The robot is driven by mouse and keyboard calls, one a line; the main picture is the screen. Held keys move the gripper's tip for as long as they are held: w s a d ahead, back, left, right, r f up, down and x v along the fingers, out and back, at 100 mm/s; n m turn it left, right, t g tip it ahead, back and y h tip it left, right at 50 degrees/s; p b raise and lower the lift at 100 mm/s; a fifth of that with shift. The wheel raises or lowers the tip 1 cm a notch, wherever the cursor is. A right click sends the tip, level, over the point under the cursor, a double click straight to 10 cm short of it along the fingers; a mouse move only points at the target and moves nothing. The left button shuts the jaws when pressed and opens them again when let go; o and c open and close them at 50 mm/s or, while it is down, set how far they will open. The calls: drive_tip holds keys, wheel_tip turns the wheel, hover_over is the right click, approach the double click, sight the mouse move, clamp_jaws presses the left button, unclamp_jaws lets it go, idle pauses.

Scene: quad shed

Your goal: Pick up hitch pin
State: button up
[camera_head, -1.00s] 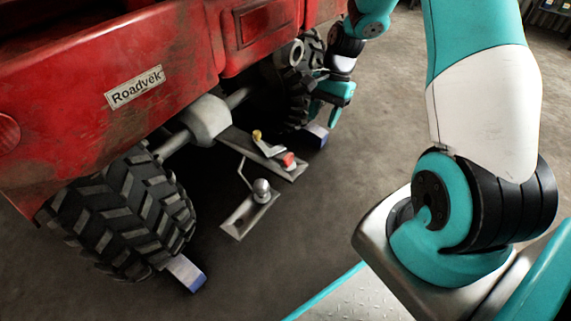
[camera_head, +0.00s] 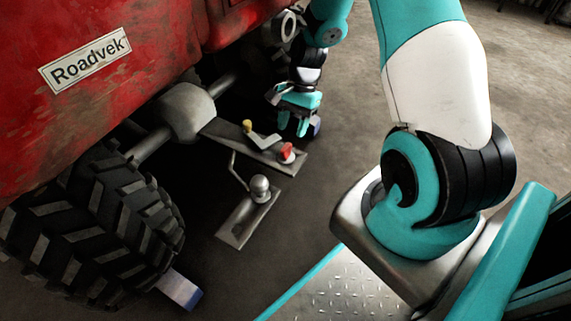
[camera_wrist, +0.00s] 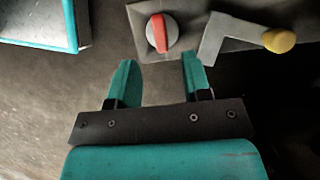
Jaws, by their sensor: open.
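A red-topped pin (camera_head: 286,151), which looks like the hitch pin, stands on the grey hitch plate (camera_head: 222,133) behind the red vehicle. In the wrist view the pin (camera_wrist: 160,33) shows as a round grey head with a red bar across it. My gripper (camera_head: 293,124) is open and empty. In the head view it hangs just beyond the pin. In the wrist view the pin shows ahead of the space between the two teal fingertips (camera_wrist: 158,64), apart from both. How high my gripper is above the plate is hard to tell.
A bent grey lever with a yellow knob (camera_wrist: 280,40) lies on the plate close to the pin. A tow ball (camera_head: 260,186) sits on a lower plate nearer me. The red vehicle (camera_head: 110,95) and its big tyre (camera_head: 95,225) fill the left. Open floor lies right.

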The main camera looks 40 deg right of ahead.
sight(287, 145)
drive_tip(key=b+x, duration=0.5)
drive_tip(key=x, duration=0.2)
drive_tip(key=shift+w+a+f, duration=0.1)
drive_tip(key=shift+a, duration=0.05)
clamp_jaws()
